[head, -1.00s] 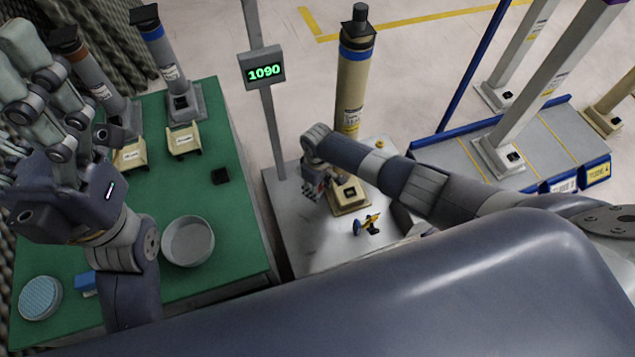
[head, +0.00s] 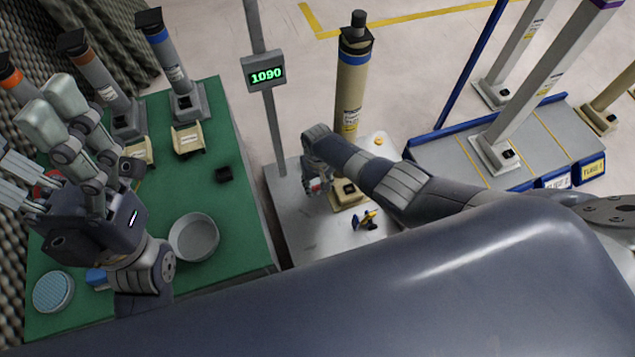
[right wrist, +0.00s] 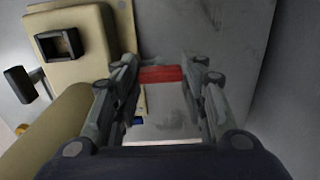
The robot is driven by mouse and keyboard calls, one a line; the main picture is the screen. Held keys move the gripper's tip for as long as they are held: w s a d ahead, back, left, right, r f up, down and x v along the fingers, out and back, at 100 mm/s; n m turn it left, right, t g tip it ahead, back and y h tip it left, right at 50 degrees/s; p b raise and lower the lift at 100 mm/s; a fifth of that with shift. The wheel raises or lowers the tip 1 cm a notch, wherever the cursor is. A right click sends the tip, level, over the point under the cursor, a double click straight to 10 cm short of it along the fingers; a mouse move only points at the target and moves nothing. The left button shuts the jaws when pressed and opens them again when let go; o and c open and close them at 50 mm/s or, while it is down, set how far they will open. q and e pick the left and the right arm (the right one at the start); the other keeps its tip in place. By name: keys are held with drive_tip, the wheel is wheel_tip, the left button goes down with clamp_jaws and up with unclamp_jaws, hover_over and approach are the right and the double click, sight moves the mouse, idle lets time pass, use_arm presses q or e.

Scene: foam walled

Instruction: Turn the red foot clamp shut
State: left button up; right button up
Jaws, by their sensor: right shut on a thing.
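The tan column (head: 352,95) with a blue band stands upright on its tan foot (head: 347,196) on a grey plate (head: 310,235). My right gripper (head: 317,186) is low beside the left of this foot. In the right wrist view, a red bar (right wrist: 161,74), the red foot clamp's visible part, lies between the fingertips of my right gripper (right wrist: 160,82), which is shut on it. The foot (right wrist: 85,50) shows to its left. The clamp's base is mostly hidden. My left gripper (head: 45,165) is over the green table, its fingers apart, with nothing seen held.
A yellow-and-blue piece (head: 366,220) stands on the plate right of the gripper. A display post (head: 264,73) reading 1090 rises at the plate's left.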

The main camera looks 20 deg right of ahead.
sight(317, 186)
idle(0.4)
drive_tip(key=o, duration=0.8)
drive_tip(key=shift+r, duration=0.15)
drive_tip(key=shift+r, duration=5.85)
